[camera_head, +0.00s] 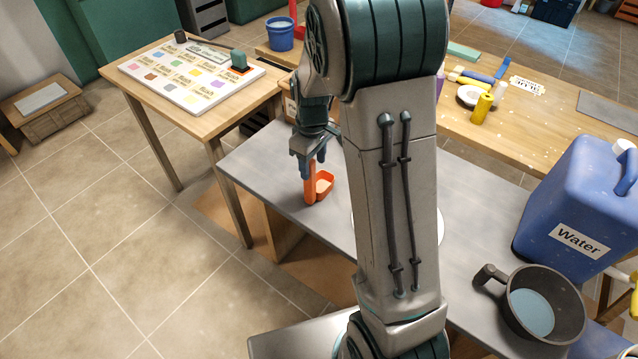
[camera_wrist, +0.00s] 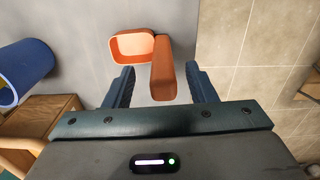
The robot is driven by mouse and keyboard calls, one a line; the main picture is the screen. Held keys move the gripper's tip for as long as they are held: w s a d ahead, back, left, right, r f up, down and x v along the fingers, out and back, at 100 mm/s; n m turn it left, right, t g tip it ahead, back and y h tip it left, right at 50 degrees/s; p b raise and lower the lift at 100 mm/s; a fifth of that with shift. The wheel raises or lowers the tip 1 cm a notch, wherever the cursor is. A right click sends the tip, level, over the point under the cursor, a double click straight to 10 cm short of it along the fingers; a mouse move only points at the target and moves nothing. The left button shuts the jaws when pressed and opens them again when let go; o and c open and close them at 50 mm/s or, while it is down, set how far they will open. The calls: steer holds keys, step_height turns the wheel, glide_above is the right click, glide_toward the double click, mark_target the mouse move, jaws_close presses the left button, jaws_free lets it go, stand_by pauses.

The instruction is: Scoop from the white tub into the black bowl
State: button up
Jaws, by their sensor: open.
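An orange scoop (camera_head: 324,186) is at the left part of the grey tabletop. In the wrist view its hollow bowl (camera_wrist: 133,46) and thick handle (camera_wrist: 164,85) show. My gripper (camera_head: 312,165) is open around the handle, one finger on each side; in the wrist view gaps remain beside the handle between the fingers (camera_wrist: 162,72). A white round rim (camera_head: 441,226) shows beside my arm, which hides most of it; I cannot tell whether it is the white tub. A dark handled pan (camera_head: 494,275) with pale blue inside stands at the right. No other black bowl is visible.
A blue water canister (camera_head: 575,210) stands behind the pan. A wooden table with a colour chart (camera_head: 190,75) is at the left, and a blue bucket (camera_head: 281,35) is behind. A wooden bench (camera_head: 540,125) with small items lies behind the grey table.

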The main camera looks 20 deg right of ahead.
step_height(320, 180, down, 5)
steer(key=shift+s+r+p, duration=0.1)
steer(key=shift+s+p, duration=0.05)
steer(key=shift+p, duration=0.35)
jaws_close()
steer(key=shift+r, duration=0.1)
